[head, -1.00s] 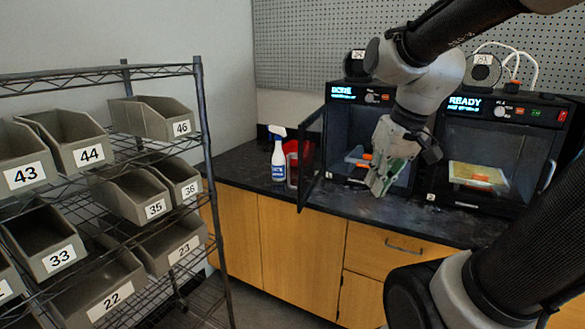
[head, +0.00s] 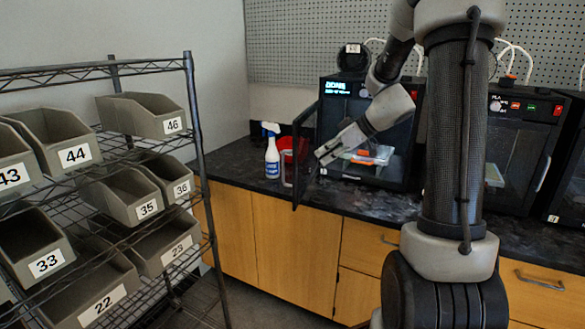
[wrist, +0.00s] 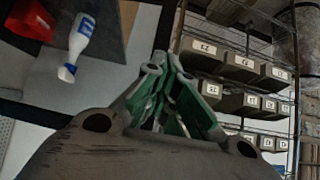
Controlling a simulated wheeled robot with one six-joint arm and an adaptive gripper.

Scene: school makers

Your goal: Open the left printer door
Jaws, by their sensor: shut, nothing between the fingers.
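The left printer (head: 335,95) stands on the dark counter, and a lit display shows at its top. Its dark-framed, see-through door (head: 299,180) is swung open, standing out from the printer's left side. Inside the printer an orange part shows on the bed (head: 375,155). My gripper (head: 322,158) is shut and empty, pointing left at the inner face of the open door; I cannot tell if it touches. In the wrist view my green-padded fingers (wrist: 168,75) are together.
A spray bottle (head: 272,158) and a red container (head: 290,147) stand left of the door, close to it. A second printer (head: 520,150) is at right, partly behind my arm. A wire shelf with numbered bins (head: 142,115) is at left.

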